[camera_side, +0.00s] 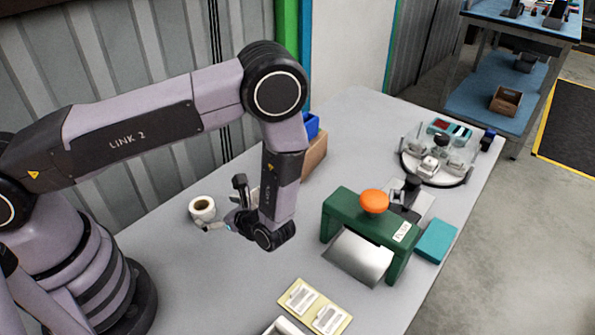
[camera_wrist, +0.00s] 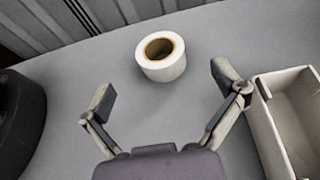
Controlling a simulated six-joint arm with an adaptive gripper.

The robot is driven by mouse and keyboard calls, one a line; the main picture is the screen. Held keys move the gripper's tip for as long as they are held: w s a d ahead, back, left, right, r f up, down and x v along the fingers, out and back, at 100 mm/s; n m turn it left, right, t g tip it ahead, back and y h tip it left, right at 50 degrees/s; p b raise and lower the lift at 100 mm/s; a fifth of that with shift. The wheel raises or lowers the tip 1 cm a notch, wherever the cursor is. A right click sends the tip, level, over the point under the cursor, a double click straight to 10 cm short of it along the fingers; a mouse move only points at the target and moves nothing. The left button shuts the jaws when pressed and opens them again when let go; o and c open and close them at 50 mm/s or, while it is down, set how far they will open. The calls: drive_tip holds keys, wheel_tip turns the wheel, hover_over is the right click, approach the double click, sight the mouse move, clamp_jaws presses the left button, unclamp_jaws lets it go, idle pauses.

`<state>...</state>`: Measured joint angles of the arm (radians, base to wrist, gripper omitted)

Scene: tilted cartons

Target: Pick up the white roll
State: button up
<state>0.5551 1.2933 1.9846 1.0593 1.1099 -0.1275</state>
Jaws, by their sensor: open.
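The white roll (camera_side: 202,208) lies on the grey table left of my gripper in the side view. In the wrist view the white roll (camera_wrist: 160,66) shows its brown core facing up, ahead of and between the two fingers. My gripper (camera_wrist: 163,95) is open and empty, with its fingers spread wide on either side short of the roll. In the side view my gripper (camera_side: 215,208) is partly hidden by my wrist, and one finger reaches close to the roll. I cannot tell whether it touches.
An open carton (camera_wrist: 285,125) stands close to the right finger. A green press (camera_side: 362,230) with an orange knob is to the right on the table (camera_side: 200,285). Label cards (camera_side: 314,306) lie at the front. A corrugated wall (camera_side: 125,120) runs behind the table.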

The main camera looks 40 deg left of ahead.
sight(197, 204)
drive_tip(key=x, duration=0.7)
drive_tip(key=shift+d+f, duration=0.1)
drive_tip(key=c, duration=1.3)
